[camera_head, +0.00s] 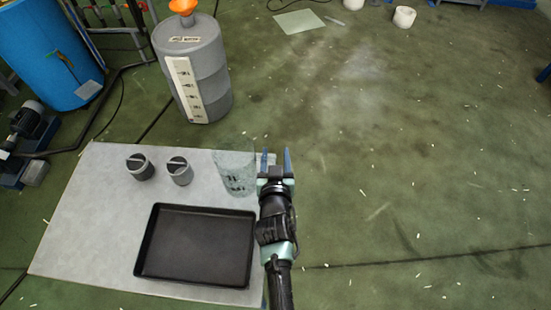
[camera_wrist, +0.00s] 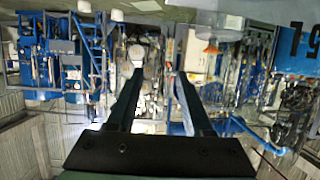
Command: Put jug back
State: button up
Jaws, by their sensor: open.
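The jug (camera_head: 235,170) is a clear, see-through vessel with dark markings on its side. In the head view it stands upright at the back right of the grey table (camera_head: 90,225). My gripper (camera_head: 275,160) is just to the right of the jug, at the table's right edge, with its two fingers pointing away. The fingers are apart with nothing between them; the wrist view also shows the gripper (camera_wrist: 160,78) open and empty. I cannot tell the exact gap between gripper and jug. I cannot make out the jug in the wrist view.
A black tray (camera_head: 196,208) lies at the table's front right. Two small grey containers (camera_head: 140,166) (camera_head: 180,170) stand left of the jug. A large grey canister (camera_head: 208,95) with an orange funnel (camera_head: 183,6) stands behind the table. The green floor to the right is largely clear.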

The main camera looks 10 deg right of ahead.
jog(key=v, duration=1.3)
jog(key=shift+w+r, duration=0.1)
jog(key=w+a+r+t+p, duration=0.1)
jog(key=w+r+t, duration=0.3)
jog(key=r, duration=1.3)
jog(key=w+a+r+t, duration=0.1)
jog(key=w+r+t, duration=0.3)
jog(key=r, duration=1.2)
jog(key=s+a+r+n+t+y, duration=0.1)
jog(key=s+r+t, duration=0.1)
jog(key=r, duration=0.8)
jog(key=s+a+r+n+t+y, duration=0.1)
jog(key=s+a+r+t, duration=0.1)
jog(key=s+r, duration=0.3)
jog(key=s+a+r+t+y, duration=0.1)
jog(key=s+a+r, duration=0.1)
jog(key=r, duration=1.2)
jog(key=shift+s+r+n+t+p, duration=0.35)
jog(key=shift+s+r+n+t, duration=0.05)
jog(key=shift+s, duration=0.45)
